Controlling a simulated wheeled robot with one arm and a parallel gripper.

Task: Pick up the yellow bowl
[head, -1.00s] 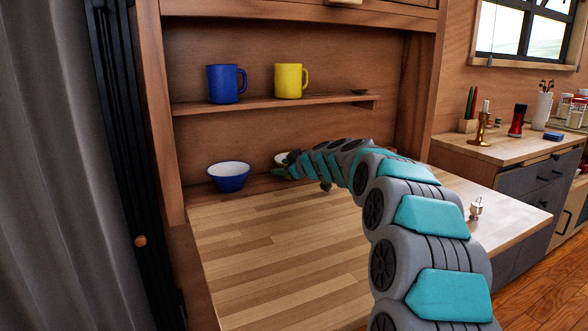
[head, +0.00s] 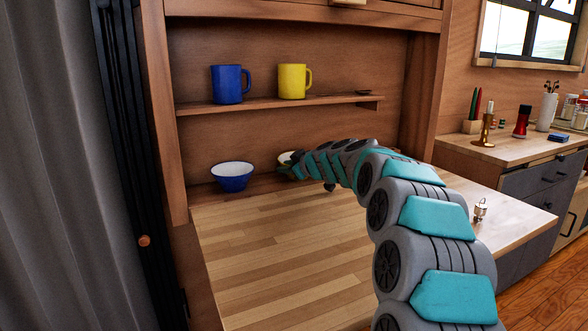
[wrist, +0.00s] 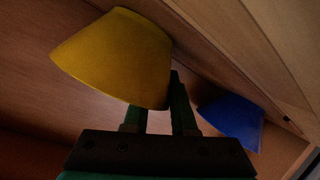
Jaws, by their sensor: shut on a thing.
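The yellow bowl (wrist: 112,55) fills the upper left of the wrist view, tilted in that picture. My gripper (wrist: 162,100) is shut on its edge, with one finger partly hidden behind the bowl. In the head view, my gripper (head: 284,170) is at the back of the wooden counter, below the shelf. A small part of the yellow bowl (head: 284,158) shows there; my arm hides most of it. I cannot tell clearly how far it is above the counter.
A blue bowl (head: 232,177) stands just left of my gripper; it also shows in the wrist view (wrist: 232,120). The shelf (head: 270,103) above holds a blue mug (head: 228,84) and a yellow mug (head: 292,81).

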